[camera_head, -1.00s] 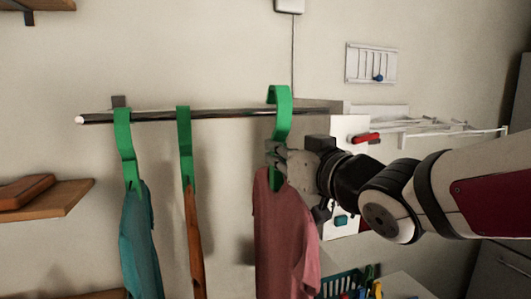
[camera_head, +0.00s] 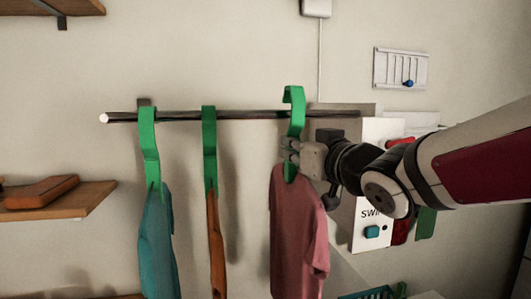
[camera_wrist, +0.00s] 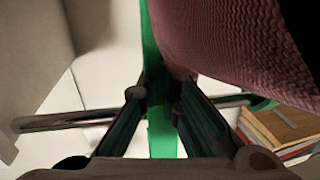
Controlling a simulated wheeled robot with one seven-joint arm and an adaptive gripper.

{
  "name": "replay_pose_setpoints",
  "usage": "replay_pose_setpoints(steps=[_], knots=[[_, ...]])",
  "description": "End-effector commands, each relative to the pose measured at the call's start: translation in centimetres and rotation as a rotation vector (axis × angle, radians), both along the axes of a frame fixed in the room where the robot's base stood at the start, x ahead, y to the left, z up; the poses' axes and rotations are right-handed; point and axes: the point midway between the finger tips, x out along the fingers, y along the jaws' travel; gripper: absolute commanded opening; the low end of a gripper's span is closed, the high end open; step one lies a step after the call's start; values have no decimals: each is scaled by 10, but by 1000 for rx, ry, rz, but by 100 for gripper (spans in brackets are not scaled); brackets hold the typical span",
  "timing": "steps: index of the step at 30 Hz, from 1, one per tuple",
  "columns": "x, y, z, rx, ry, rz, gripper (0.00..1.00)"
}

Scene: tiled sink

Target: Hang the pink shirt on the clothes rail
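The pink shirt (camera_head: 300,235) hangs from a green hanger (camera_head: 297,122) near the right part of the dark clothes rail (camera_head: 250,115). My gripper (camera_head: 291,152) is shut on this hanger just above the shirt's collar. The hanger's hook rises above the rail's height; I cannot tell whether it is over the rail or in front of it. In the wrist view, the green hanger (camera_wrist: 162,138) lies between my fingers, the pink shirt (camera_wrist: 235,45) fills the upper right, and the rail (camera_wrist: 75,121) crosses behind.
A teal shirt (camera_head: 157,240) and an orange garment (camera_head: 216,245) hang on green hangers on the rail's left. A white box (camera_head: 368,232) and a wall panel (camera_head: 400,69) are at right. Wooden shelves (camera_head: 75,204) are at left. The rail between the orange garment and pink shirt is clear.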

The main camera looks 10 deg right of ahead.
Motion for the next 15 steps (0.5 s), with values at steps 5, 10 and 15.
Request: replay_pose_setpoints(steps=[5, 10, 15], knots=[[14, 0, 0, 0, -1, 0, 0], [26, 0, 0, 0, -1, 0, 0], [39, 0, -1, 0, 0, 0, 0]])
